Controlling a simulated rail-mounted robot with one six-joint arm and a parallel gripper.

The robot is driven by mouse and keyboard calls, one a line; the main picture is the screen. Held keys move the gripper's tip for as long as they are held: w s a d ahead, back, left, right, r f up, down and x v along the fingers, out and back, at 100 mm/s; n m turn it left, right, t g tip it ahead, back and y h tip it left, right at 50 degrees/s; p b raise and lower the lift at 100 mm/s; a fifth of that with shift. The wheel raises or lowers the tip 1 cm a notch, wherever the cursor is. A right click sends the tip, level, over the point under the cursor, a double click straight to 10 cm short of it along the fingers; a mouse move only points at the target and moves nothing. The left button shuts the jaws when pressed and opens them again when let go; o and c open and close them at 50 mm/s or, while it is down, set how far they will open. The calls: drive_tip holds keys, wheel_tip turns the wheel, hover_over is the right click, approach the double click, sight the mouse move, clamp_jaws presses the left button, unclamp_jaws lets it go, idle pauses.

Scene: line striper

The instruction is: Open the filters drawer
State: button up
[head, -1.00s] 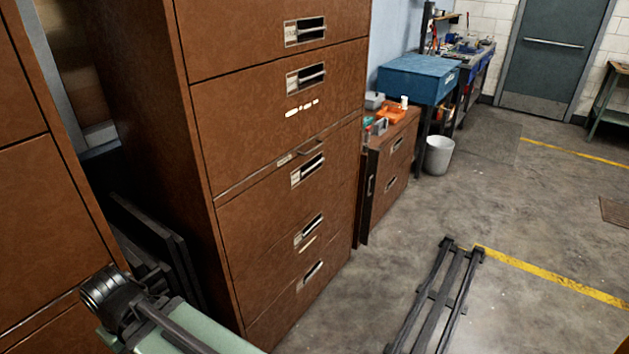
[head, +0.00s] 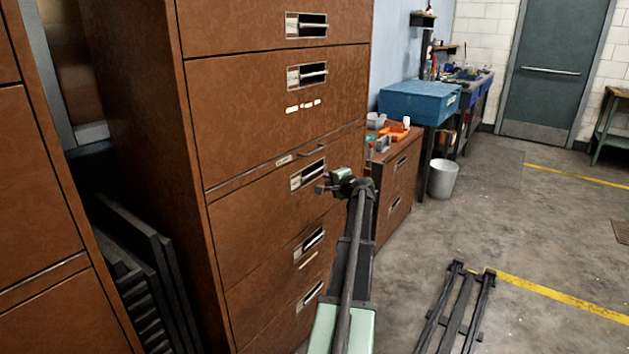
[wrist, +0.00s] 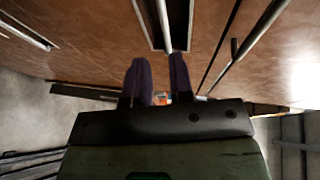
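The tall brown cabinet (head: 275,145) has several stacked drawers with recessed handles and small labels. I cannot read which label says filters. My gripper (head: 323,184) is at the middle drawer's front, close to its handle (head: 307,175). In the wrist view my gripper's two dark fingers (wrist: 160,66) stand apart with an empty gap between them. A pale handle bar (wrist: 164,24) in a dark recess lies just beyond the fingertips, roughly in line with the gap. The drawer fronts I see look closed.
A thin slide-out board with a curved pull (head: 312,151) sits just above the middle drawer. A low brown cabinet (head: 398,180) with orange and grey bins stands to the right, near a blue box (head: 418,100) and a bin (head: 442,178). The floor at right is open, with a dark rail (head: 458,305).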

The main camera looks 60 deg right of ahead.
sight(316, 172)
drive_tip(key=shift+h, duration=0.4)
drive_tip(key=b+x, duration=0.1)
drive_tip(key=x, duration=0.4)
drive_tip(key=b+x, duration=0.1)
drive_tip(key=x, duration=0.4)
drive_tip(key=shift+w+d+r, duration=0.2)
drive_tip(key=shift+d, duration=0.05)
clamp_jaws()
